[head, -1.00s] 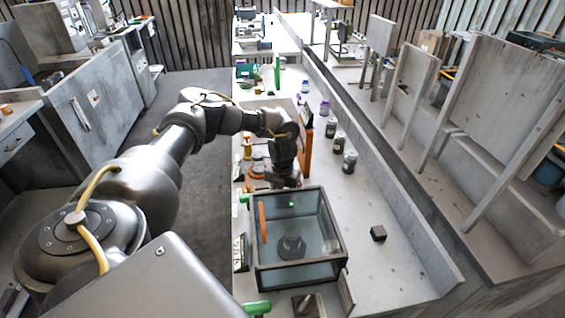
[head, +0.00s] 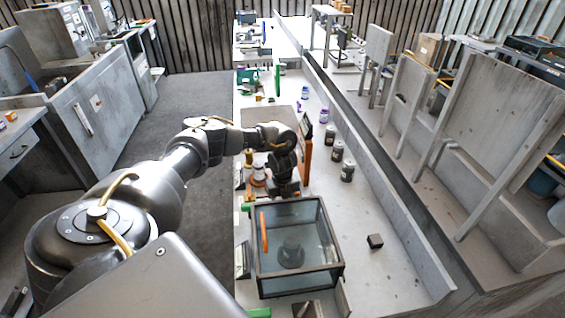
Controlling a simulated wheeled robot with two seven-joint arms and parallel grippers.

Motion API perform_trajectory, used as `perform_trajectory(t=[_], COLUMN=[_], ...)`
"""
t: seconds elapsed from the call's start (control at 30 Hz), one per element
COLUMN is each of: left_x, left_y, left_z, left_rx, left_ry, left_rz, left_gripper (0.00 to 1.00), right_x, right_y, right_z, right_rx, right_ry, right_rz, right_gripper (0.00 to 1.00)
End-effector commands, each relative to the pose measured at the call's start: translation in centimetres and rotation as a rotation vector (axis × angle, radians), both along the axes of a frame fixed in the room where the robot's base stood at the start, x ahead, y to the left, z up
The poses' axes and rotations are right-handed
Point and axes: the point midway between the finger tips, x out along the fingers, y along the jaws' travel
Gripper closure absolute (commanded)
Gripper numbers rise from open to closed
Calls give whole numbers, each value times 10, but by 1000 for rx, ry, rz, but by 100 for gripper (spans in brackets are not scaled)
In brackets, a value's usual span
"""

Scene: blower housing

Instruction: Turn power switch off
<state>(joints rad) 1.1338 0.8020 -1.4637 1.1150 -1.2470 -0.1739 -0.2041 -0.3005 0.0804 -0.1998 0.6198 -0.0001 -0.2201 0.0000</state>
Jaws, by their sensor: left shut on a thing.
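My left arm reaches in from the left over the bench. My left gripper (head: 283,188) points down just behind the glass box and beside an orange-and-black upright device (head: 307,143). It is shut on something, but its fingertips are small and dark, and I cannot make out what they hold. I cannot pick out the power switch; it may be hidden by the gripper or too small to see. My right gripper is not in view.
A dark-framed glass box (head: 328,240) with an orange handle stands in front of the gripper. Several dark jars (head: 347,171) stand to the right. A small black block (head: 375,241) lies on the bench (head: 400,270). A long raised ledge bounds the bench on the right.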

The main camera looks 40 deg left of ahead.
Motion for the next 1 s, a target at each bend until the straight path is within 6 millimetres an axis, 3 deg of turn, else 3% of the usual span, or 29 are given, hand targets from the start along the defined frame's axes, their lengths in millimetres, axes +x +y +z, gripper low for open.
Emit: perform_trajectory(t=[0.4,1.0], left_x=[0,1], left_y=[1,2], left_z=[2,1], left_rx=[2,3], left_ry=[-2,-4], left_rz=[265,341], left_gripper=[76,76], right_x=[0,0], right_y=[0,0], right_z=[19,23], right_rx=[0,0], right_ry=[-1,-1], right_rz=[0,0], right_gripper=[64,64])
